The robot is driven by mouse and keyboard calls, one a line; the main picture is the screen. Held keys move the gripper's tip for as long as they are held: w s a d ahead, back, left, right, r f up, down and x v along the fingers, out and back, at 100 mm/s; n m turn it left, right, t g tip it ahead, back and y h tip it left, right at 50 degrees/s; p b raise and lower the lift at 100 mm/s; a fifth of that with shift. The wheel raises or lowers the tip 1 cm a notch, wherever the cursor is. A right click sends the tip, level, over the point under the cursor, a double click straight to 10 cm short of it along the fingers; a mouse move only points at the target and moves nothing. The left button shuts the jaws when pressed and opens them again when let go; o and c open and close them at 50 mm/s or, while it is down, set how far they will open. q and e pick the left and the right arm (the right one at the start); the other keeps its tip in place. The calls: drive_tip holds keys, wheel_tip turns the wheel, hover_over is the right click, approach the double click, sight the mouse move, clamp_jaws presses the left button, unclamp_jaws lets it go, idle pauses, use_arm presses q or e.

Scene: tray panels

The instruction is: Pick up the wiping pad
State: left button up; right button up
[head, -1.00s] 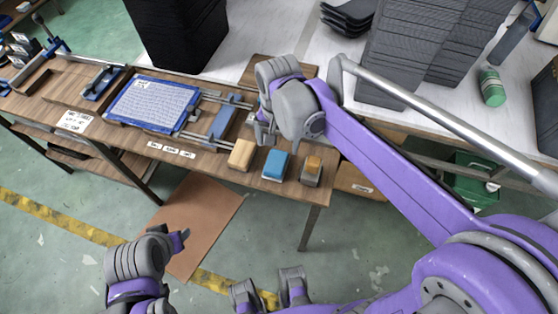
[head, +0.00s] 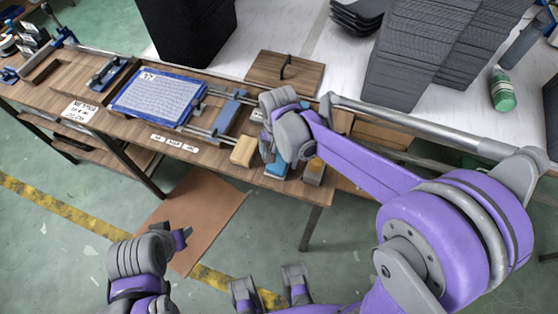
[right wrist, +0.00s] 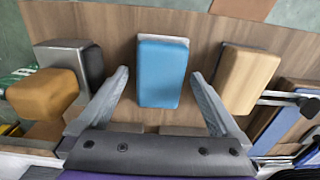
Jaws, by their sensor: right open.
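A blue pad (head: 277,163) on a pale base lies near the front edge of the wooden bench, partly hidden in the head view by my right gripper (head: 268,148). In the right wrist view the blue pad (right wrist: 162,72) shows whole, between and beyond the two fingers of my right gripper (right wrist: 159,85). The fingers are apart, one on each side, with a gap to the pad; nothing is held. My left gripper (head: 182,239) is at the lower left, away from the bench; its jaw opening is unclear.
A tan block (right wrist: 248,78) and a brown-topped block (right wrist: 45,93) on a grey base flank the blue pad. A blue-framed panel (head: 157,101) lies farther left on the bench. A wooden board with a handle (head: 284,73) and dark stacked sheets (head: 430,50) are behind.

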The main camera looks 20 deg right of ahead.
sight(279, 159)
drive_tip(key=shift+f, duration=0.4)
drive_tip(key=shift+c, duration=0.3)
drive_tip(key=c, duration=1.2)
drive_tip(key=shift+r, duration=0.15)
wheel_tip(279, 159, up, 10)
drive_tip(key=shift+f+p, duration=0.1)
drive_tip(key=shift+p, duration=0.5)
